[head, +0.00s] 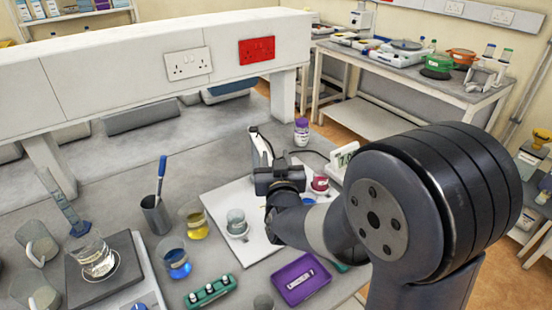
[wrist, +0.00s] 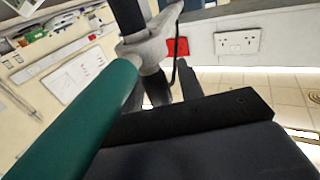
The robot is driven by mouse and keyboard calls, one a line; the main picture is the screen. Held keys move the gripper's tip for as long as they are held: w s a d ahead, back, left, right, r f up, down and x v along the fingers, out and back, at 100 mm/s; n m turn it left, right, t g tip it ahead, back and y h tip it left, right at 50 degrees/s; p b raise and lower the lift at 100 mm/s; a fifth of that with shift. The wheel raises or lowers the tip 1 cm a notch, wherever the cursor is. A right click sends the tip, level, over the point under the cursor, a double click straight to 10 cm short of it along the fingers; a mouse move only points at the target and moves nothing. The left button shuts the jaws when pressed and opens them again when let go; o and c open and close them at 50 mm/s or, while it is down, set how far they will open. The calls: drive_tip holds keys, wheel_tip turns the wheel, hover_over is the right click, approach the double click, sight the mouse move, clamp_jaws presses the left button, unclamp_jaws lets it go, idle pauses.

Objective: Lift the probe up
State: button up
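My gripper (head: 272,163) is at the pale electrode stand (head: 256,146) on the bench in the head view. My arm covers much of that spot. In the wrist view, a grey holder (wrist: 152,42) grips a dark rod (wrist: 128,14) that looks like the probe, with a black cable beside it. My dark gripper (wrist: 172,88) reaches up close to the rod just below the holder. Whether the fingers touch or close on it cannot be told. A large teal cylinder (wrist: 75,125) crosses the left of the wrist view, close to the camera; what it belongs to is unclear.
A white mat (head: 215,205) bears a clear beaker (head: 237,220). A meter with a display (head: 345,156) and a red cup (head: 320,184) stand right of my gripper. Yellow (head: 195,225) and blue (head: 174,262) beakers and a purple tray (head: 300,281) are nearer. A white raised shelf (head: 130,70) runs behind.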

clamp_jaws()
drive_tip(key=shift+r, duration=0.1)
wheel_tip(320, 180, up, 8)
drive_tip(key=p, duration=0.3)
idle(0.3)
drive_tip(key=shift+c, duration=1.3)
unclamp_jaws()
drive_tip(key=shift+r, duration=0.1)
drive_tip(key=o, duration=0.4)
drive_tip(key=shift+f, duration=0.2)
